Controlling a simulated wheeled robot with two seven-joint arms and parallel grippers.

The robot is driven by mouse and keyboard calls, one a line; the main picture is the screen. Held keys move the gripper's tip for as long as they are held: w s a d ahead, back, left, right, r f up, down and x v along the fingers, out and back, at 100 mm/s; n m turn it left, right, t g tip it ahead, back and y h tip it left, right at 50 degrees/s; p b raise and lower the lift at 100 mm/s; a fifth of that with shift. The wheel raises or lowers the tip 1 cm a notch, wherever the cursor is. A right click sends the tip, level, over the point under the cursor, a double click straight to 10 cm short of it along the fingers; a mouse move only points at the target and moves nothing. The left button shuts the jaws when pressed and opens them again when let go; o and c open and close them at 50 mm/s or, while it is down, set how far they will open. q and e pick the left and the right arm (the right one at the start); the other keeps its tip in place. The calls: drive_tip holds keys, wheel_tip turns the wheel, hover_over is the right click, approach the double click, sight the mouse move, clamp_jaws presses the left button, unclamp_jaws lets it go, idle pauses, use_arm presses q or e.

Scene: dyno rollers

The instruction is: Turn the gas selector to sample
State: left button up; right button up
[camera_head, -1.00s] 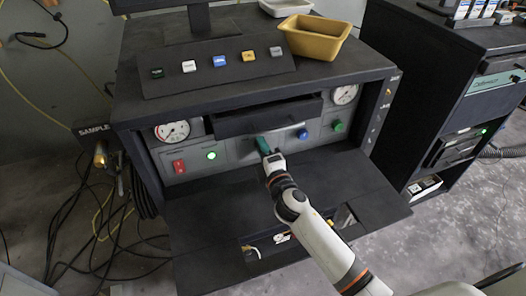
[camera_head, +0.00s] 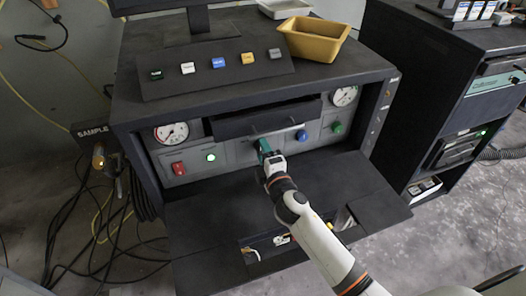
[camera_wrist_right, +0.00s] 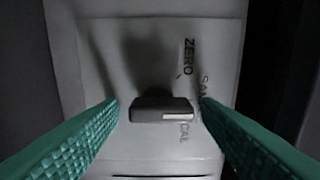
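The gas selector is a dark bar-shaped knob (camera_wrist_right: 150,106) on a pale panel plate in the right wrist view. A white mark (camera_wrist_right: 177,116) shows at its right end. Sideways-turned labels are printed to its right: ZERO, a partly covered one starting "SA", and CAL, partly hidden by the knob. My right gripper (camera_wrist_right: 160,104) is open, with its green fingers on either side of the knob and gaps visible. In the head view my right gripper (camera_head: 265,149) is at the front panel and hides the knob. My left gripper is not in view.
A dark shelf (camera_head: 230,205) lies below. A yellow bin (camera_head: 313,40) sits on top of the cabinet.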

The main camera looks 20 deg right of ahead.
drive_tip(key=shift+s, duration=0.15)
drive_tip(key=s+b, duration=0.1)
drive_tip(key=s, duration=0.9)
drive_tip(key=shift+s+d+f+b, duration=0.1)
drive_tip(key=shift+s+d+b, duration=0.1)
drive_tip(key=shift+b, duration=0.2)
drive_tip(key=shift+s, duration=0.7)
drive_tip(key=shift+r, duration=0.2)
